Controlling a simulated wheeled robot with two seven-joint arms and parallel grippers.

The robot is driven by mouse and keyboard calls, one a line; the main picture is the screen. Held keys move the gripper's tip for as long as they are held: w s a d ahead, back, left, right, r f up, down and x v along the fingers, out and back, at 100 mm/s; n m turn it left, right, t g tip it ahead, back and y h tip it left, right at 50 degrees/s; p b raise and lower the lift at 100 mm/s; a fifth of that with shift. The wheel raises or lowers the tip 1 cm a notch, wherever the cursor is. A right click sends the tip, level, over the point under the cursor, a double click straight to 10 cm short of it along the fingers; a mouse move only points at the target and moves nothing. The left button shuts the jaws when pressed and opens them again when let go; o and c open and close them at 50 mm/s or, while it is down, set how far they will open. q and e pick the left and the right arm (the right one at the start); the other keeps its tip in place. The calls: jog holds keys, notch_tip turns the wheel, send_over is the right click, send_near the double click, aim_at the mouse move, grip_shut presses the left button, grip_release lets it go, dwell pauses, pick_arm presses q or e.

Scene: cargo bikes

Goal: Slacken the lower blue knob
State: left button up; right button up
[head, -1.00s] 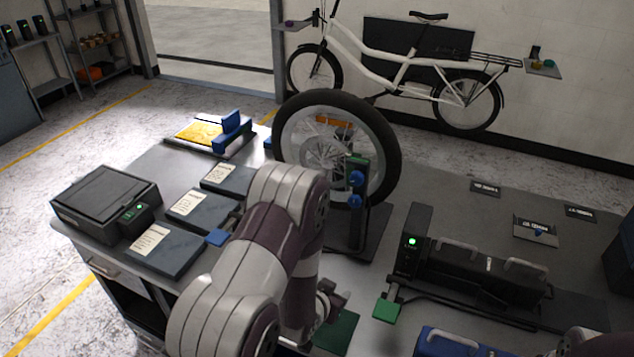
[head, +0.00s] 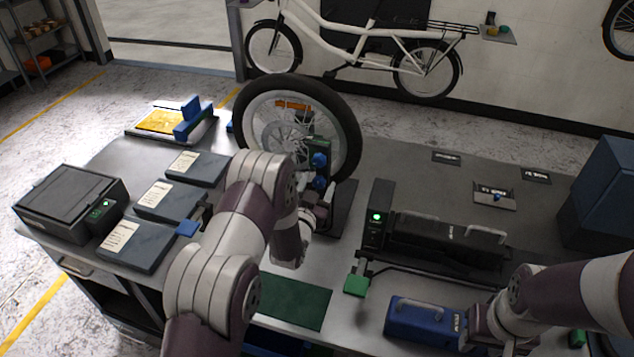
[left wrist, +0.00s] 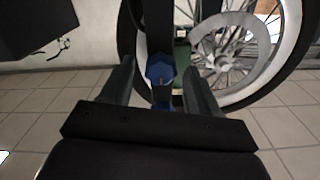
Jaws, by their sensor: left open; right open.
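The lower blue knob (head: 319,182) is on the dark post in front of the wheel, below the upper blue knob (head: 320,159). My left gripper (head: 322,197) is close to the lower knob, partly hidden by my own arm. In the left wrist view its two fingers stand apart, with a blue knob (left wrist: 160,68) between them and a second blue part (left wrist: 177,102) closer to the palm. I cannot tell whether the fingers touch either. My right gripper (head: 478,340) is at the front right beside the blue case, its fingers mostly hidden.
The wheel (head: 351,125) stands behind the post. A black case (head: 440,240) and a blue case (head: 420,322) are to the right. A green mat (head: 290,303) lies at the front. Dark labelled boxes (head: 160,203) and a black box (head: 65,203) are at left.

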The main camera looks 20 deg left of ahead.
pick_arm(q)
jog(key=shift+w+f, duration=0.1)
jog(key=shift+w, duration=0.05)
jog(key=c, duration=1)
jog(key=shift+f+n+b, duration=0.15)
jog(key=shift+n+b, duration=0.85)
jog(key=shift+b, duration=0.1)
jog(key=shift+c, duration=0.2)
jog(key=n+b, duration=0.2)
jog(key=shift+a+n, duration=0.1)
jog(key=shift+n, duration=0.2)
jog(key=n+b, duration=0.5)
jog(key=n, duration=0.1)
jog(key=n+b, duration=0.4)
jog(key=n, duration=0.2)
jog(key=shift+a+f+n+b, duration=0.1)
jog(key=shift+n+b, duration=0.2)
jog(key=shift+b, duration=0.1)
jog(key=n+b, duration=0.3)
jog(key=n, duration=0.2)
jog(key=shift+n, duration=0.4)
